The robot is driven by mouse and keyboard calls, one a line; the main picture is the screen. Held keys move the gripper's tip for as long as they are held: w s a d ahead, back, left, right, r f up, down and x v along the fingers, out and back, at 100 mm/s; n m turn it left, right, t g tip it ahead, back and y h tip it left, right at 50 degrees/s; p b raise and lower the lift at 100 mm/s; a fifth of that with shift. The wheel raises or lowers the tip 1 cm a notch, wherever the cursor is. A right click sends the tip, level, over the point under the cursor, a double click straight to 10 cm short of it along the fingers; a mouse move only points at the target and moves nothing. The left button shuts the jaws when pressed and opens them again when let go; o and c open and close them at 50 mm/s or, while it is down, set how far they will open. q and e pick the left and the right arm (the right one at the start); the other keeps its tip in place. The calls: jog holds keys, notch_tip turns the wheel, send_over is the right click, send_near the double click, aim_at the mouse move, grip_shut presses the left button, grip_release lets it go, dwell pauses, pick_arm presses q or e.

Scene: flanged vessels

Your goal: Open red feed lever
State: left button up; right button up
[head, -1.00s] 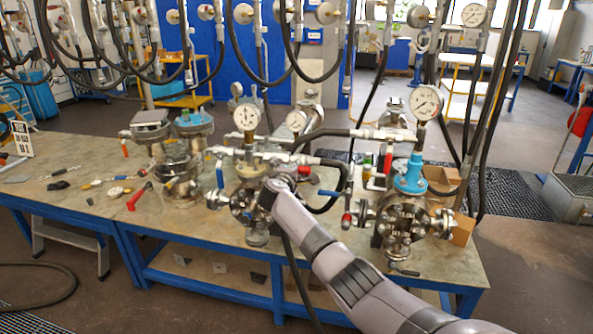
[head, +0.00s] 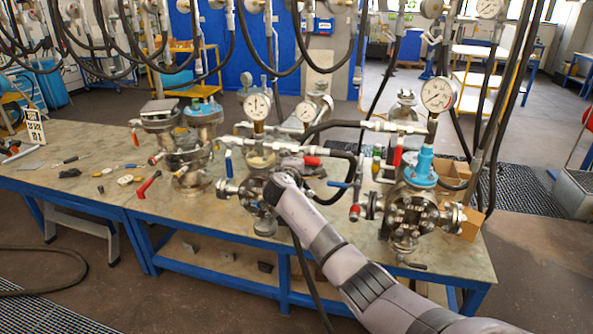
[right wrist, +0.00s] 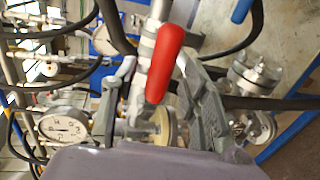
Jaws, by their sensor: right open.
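The red lever (head: 311,160) is on the pipework of the middle flanged vessel (head: 262,200) on the bench. My right gripper (head: 290,165) is beside it at that vessel, its fingers small and partly hidden in the head view. In the right wrist view the red lever (right wrist: 165,62) stands between the spread grey fingers of my right gripper (right wrist: 160,85). The gripper is open, and I cannot tell whether a finger touches the lever. My left gripper is not in view.
A gauge (head: 257,107) stands on the middle vessel. Another flanged vessel (head: 410,210) with a blue top is to the right, and one (head: 190,150) is to the left. Black hoses hang above. A red-handled tool (head: 147,185) lies on the bench (head: 90,155).

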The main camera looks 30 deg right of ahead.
jog(key=v, duration=0.9)
jog(key=shift+s, duration=0.15)
jog(key=shift+r, duration=0.1)
dwell(0.5)
